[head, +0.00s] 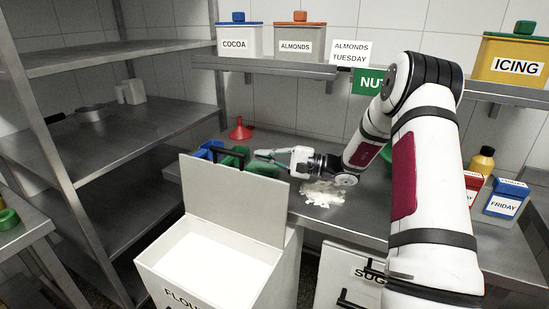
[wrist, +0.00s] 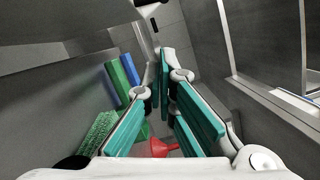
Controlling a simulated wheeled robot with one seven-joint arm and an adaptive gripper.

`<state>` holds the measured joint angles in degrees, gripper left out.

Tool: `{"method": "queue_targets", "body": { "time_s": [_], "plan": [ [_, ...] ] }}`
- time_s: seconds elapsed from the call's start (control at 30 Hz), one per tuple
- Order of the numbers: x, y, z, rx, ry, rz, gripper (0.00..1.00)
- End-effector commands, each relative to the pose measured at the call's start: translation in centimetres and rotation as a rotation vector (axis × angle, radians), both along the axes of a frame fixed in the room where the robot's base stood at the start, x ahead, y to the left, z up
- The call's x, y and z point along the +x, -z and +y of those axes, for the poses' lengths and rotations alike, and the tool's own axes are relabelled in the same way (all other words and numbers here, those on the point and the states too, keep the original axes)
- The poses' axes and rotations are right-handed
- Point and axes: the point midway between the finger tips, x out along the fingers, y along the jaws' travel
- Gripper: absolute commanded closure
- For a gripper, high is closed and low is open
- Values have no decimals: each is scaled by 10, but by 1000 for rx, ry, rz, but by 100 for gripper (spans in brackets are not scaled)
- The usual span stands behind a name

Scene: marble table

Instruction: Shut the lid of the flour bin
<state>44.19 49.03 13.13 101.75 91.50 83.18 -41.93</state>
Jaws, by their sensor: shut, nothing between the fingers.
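The flour bin (head: 165,278) is a white container, full of white flour, standing on the floor before the steel counter. Its pale grey lid (head: 235,203) stands open, upright at the bin's back edge. A black handle (head: 228,158) shows at the lid's top edge. My gripper (head: 259,155) points left just behind and above the lid's top edge, over the counter. Its teal-padded fingers (wrist: 165,62) are together with nothing between them. I cannot tell whether they touch the lid.
Green and blue items (head: 212,148) lie behind the lid, partly hidden. A red funnel (head: 240,130) stands beyond on the counter (head: 335,228). Spilled flour (head: 325,194) lies under my arm. The sugar bin (head: 340,262) stands to the right, and a shelf rack (head: 100,130) to the left.

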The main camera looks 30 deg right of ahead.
Motion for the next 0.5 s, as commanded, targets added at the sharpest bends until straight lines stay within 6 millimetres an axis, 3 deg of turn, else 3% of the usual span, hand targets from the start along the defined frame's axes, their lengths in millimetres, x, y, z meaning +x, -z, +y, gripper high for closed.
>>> {"method": "queue_targets", "body": {
  "time_s": [0.2,0.5],
  "plan": [
    [28,-4,35,0,-3,0,100],
    [7,-16,60,-1,-2,2,100]
  ]
}}
